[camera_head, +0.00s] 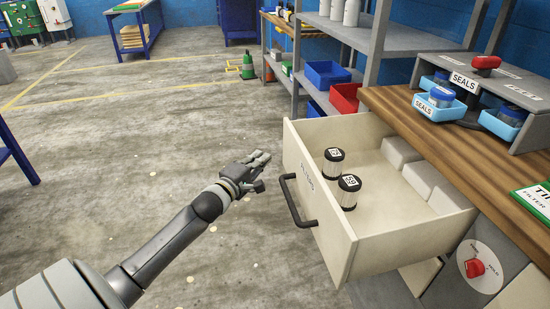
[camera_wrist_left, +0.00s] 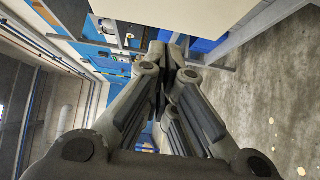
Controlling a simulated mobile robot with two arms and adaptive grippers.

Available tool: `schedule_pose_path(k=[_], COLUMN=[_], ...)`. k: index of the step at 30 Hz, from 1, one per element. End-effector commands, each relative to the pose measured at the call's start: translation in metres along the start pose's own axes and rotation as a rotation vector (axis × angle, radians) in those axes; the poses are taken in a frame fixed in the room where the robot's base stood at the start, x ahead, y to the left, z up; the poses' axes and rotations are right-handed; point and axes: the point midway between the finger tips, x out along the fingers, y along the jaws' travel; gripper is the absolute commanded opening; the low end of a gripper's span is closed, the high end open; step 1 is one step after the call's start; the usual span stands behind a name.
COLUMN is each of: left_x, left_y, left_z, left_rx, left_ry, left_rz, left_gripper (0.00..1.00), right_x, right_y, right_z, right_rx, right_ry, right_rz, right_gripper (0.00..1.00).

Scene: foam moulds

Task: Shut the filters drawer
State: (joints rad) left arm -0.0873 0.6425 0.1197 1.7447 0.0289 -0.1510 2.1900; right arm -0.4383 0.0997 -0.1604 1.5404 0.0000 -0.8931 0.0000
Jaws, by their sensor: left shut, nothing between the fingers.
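The filters drawer (camera_head: 330,225) is a cream drawer pulled well out from under the wooden-topped bench, with lettering on its front. Its dark bar handle (camera_head: 292,203) is on the front face. Inside lie two dark-capped filters (camera_head: 334,163) and (camera_head: 349,191), and several pale blocks (camera_head: 400,153). My left gripper (camera_head: 262,165) is shut and empty, to the left of the drawer front and apart from the handle. In the left wrist view its fingers (camera_wrist_left: 172,60) are together, with a pale panel (camera_wrist_left: 200,12) beyond them. My right gripper is not seen.
The bench top (camera_head: 420,125) carries blue bins labelled SEALS (camera_head: 437,108) and a green-and-white card (camera_head: 535,202). A red knob (camera_head: 476,267) sits below. Grey shelving (camera_head: 370,40) with blue and red bins stands behind.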

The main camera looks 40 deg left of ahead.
Motion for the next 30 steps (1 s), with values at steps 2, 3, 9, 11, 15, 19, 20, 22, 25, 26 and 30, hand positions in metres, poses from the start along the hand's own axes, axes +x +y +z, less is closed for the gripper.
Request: schedule_pose_path(k=[2, 3, 9, 11, 15, 19, 20, 22, 25, 26, 30], left_x=[0.012, 0.016, 0.032, 0.034, 0.037, 0.038, 0.038, 0.037, 0.038, 0.038, 0.043], left_y=[0.001, 0.000, 0.000, 0.000, 0.000, 0.000, 0.000, 0.000, 0.000, 0.000, 0.000], left_z=[-0.001, 0.005, 0.022, 0.025, 0.028, 0.029, 0.029, 0.029, 0.029, 0.029, 0.034], left_rx=[0.001, -0.001, -0.001, 0.000, 0.000, 0.000, 0.000, 0.000, 0.000, 0.000, -0.002], left_ry=[0.001, 0.000, 0.000, 0.000, 0.000, 0.001, 0.001, 0.000, 0.000, 0.000, 0.001], left_rz=[0.002, 0.002, 0.001, 0.001, 0.000, -0.001, -0.001, -0.001, -0.001, 0.000, 0.000], left_gripper=[0.00, 0.00, 0.00, 0.00, 0.00, 0.00, 0.00, 0.00, 0.00, 0.00, 0.00], right_x=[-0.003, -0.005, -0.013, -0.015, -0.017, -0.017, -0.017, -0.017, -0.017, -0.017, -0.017], right_y=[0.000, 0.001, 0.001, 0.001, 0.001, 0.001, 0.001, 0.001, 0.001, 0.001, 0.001], right_z=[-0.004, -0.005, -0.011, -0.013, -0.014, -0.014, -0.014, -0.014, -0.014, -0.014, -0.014], right_rx=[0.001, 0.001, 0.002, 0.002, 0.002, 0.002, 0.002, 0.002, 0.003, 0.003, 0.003], right_ry=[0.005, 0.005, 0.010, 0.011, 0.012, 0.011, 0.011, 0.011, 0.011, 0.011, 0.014], right_rz=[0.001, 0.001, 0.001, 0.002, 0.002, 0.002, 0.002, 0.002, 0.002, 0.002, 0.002], right_gripper=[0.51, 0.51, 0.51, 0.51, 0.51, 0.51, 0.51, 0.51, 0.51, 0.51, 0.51])
